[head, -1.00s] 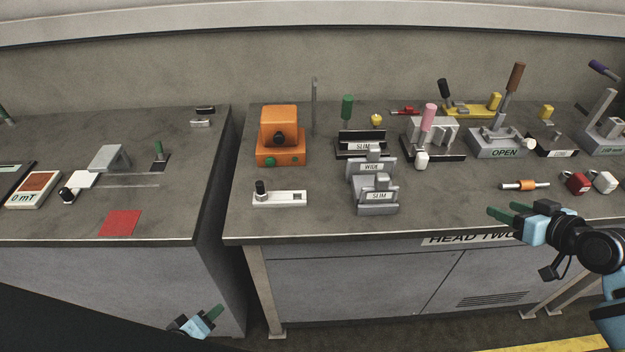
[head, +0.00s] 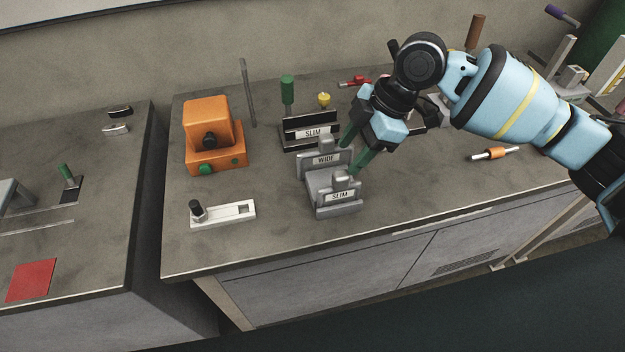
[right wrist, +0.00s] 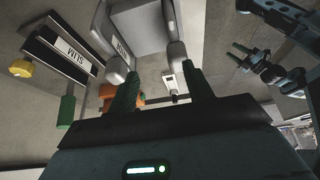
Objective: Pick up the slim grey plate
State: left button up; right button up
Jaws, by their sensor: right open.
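The slim grey plate (head: 340,196), with a SLIM label and a short upright tab, stands at the front of a grey holder (head: 322,183). Behind it stands a taller grey plate marked WIDE (head: 318,160). My right gripper (head: 353,154) is open and empty, its green fingers just above and right of the two plates' tabs; I cannot tell whether they touch. In the right wrist view the fingers (right wrist: 158,72) are spread beside two grey tabs, the right one seemingly the slim plate's (right wrist: 177,54). My left gripper (right wrist: 238,53) shows there too, fingers apart.
A black stand also marked SLIM (head: 312,134) is behind the holder, with a green-handled post and a yellow knob. An orange box (head: 213,140) and a white slide block (head: 222,214) are to the left. The counter front right of the holder is clear.

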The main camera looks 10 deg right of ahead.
aim_at(336, 189)
jog(key=shift+s+f+g, duration=0.15)
jog(key=shift+s+f, duration=0.15)
jog(key=shift+s, duration=0.3)
jog(key=shift+s+f+g, duration=0.15)
jog(key=shift+s+f, duration=0.15)
jog(key=shift+s, duration=0.25)
jog(key=shift+s+d+n+h, duration=0.15)
jog(key=shift+s+n+h, duration=0.05)
jog(key=shift+n+h, duration=0.1)
jog(key=shift+w+a+f, duration=0.25)
jog(key=shift+a+f, duration=0.25)
jog(key=shift+f, duration=0.3)
jog(key=shift+x, duration=3.1)
jog(key=shift+a, duration=0.2)
jog(key=shift+c, duration=0.4)
jog(key=shift+r, duration=0.1)
grip_shut()
